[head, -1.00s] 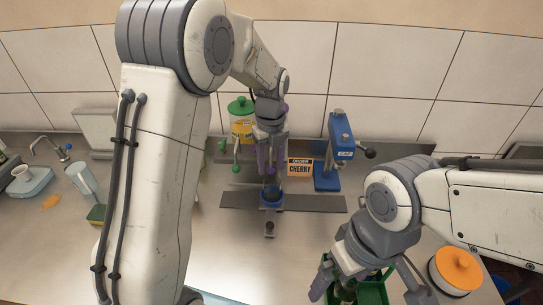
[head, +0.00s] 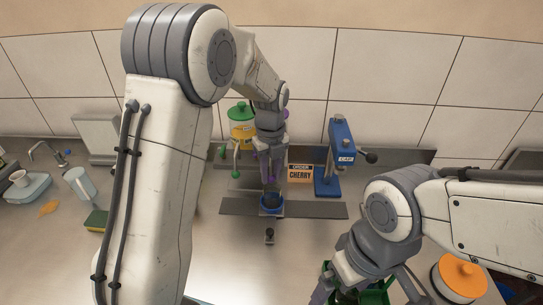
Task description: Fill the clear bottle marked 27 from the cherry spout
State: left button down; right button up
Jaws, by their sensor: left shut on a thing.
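My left gripper (head: 270,178) points down over the blue round holder (head: 271,210) at the middle of the metal strip. It is shut on what appears to be the clear bottle (head: 271,200), which is upright at the holder and mostly hidden by the fingers. The number 27 cannot be read. Purple spout parts show behind and between the fingers, partly hidden. An orange sign (head: 300,173) reading "ORDER CHERRY" stands just right of them. My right gripper (head: 366,291) is low in the picture over a green crate (head: 378,296), its fingers apart.
A blue press marked CAP (head: 339,160) stands right of the sign. Green spout parts (head: 236,160) and a green-lidded yellow container (head: 241,125) are behind left. An orange-lidded jar (head: 459,280) is at right. A sponge (head: 97,221) and jug (head: 80,184) are at left.

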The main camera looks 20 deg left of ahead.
aim_at(271, 178)
pick_arm(q)
jog(key=shift+f+b, duration=1)
jog(key=shift+f, duration=1.05)
jog(key=shift+s, duration=0.15)
dwell(2.3)
dwell(2.3)
notch_tip(271, 178, up, 4)
jog(key=p, duration=0.3)
jog(key=shift+r+p, duration=0.2)
jog(key=shift+p, duration=0.2)
jog(key=c, duration=1.1)
grip_release()
jog(key=shift+r, duration=0.15)
jog(key=o, duration=0.6)
jog(key=shift+f, duration=0.2)
jog(key=shift+c, duration=0.2)
